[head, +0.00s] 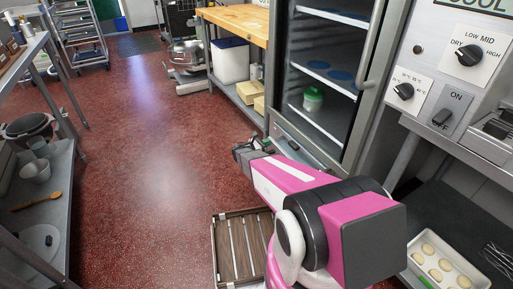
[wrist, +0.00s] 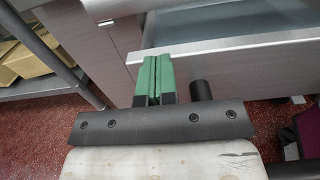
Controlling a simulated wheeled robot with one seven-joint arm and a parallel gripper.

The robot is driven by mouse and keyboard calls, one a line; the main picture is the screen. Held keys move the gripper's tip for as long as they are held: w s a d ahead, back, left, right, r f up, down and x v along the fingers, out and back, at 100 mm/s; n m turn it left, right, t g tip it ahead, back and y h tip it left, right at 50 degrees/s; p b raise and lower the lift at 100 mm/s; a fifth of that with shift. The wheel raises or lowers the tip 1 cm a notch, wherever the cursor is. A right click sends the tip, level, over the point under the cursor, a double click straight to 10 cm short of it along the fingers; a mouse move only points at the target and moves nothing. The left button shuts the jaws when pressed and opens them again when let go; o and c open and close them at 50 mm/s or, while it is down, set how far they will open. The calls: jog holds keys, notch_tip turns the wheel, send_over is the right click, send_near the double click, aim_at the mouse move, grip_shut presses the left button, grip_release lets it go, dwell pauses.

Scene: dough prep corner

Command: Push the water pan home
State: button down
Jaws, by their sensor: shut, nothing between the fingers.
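The water pan (wrist: 235,68) is a brushed-metal drawer low in the glass-doored cabinet. In the wrist view it stands out from the cabinet, with a bluish-grey interior (wrist: 215,25) showing behind its front panel. In the head view the pan (head: 293,143) shows partly beyond my arm. My gripper (wrist: 154,62) has green finger pads, pressed together with nothing between them. The fingertips are at the left part of the pan's front; I cannot tell whether they touch it. In the head view my gripper (head: 254,150) is small, just left of the pan, and partly hidden by my arm.
The cabinet (head: 330,75) holds shelves and a green-lidded tub (head: 313,99). A wooden-topped bench (head: 235,22) stands beyond. A slatted crate (head: 240,245) is on the floor below my arm. Steel shelving (head: 60,160) lines the left. The red floor (head: 150,140) between is clear.

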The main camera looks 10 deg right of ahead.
jog(key=shift+x, duration=2.35)
